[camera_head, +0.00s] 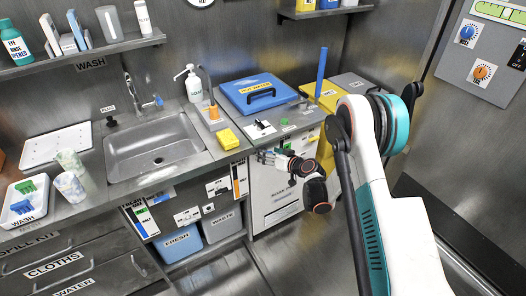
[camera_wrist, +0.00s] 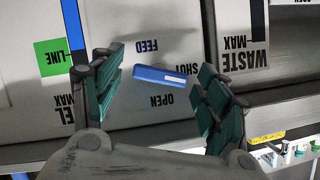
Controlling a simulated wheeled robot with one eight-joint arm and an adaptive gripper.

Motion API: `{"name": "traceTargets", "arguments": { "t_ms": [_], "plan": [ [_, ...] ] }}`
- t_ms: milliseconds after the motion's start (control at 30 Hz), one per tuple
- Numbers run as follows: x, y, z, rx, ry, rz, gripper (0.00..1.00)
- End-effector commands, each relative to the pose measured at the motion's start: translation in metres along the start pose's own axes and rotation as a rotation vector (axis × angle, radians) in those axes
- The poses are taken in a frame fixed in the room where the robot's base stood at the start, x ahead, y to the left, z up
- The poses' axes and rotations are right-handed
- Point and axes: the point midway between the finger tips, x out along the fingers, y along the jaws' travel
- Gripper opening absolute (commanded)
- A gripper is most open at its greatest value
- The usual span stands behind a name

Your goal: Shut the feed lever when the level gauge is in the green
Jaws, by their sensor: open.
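The blue feed lever (camera_wrist: 160,76) is on a pale panel in the wrist view, where the labels read upside down. It lies nearly level in the picture, between the words SHUT and OPEN. My gripper (camera_wrist: 158,80) is open, one finger on each side of the lever; no contact shows. The level gauge is a blue strip (camera_wrist: 71,22) at the left, beside a green LINE patch (camera_wrist: 50,52). The blue reaches alongside the green; my left finger hides part of the gauge. In the head view my gripper (camera_head: 268,157) is in front of the counter; the lever cannot be made out.
A WASTE MAX panel (camera_wrist: 240,35) adjoins at the right in the wrist view. In the head view, a sink (camera_head: 155,148), a yellow sponge (camera_head: 228,139) and a blue case (camera_head: 258,93) are on the counter. Bins (camera_head: 180,244) are below. Open floor lies in front.

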Motion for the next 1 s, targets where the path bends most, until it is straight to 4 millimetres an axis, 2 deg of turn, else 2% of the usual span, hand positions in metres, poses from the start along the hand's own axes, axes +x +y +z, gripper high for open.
{"name": "traceTargets", "arguments": {
  "t_ms": [333,367,533,767,1000],
  "plan": [
    [0.0002,0.0009,0.0013,0.000,0.000,0.000,0.68],
    [0.0002,0.0009,0.0013,0.000,0.000,0.000,0.64],
    [0.0002,0.0008,0.0012,0.000,0.000,0.000,0.25],
    [0.0005,-0.0004,0.0011,-0.037,0.001,0.014,0.24],
    [0.0007,-0.0022,0.0020,-0.275,0.000,0.113,0.24]
  ]
}}
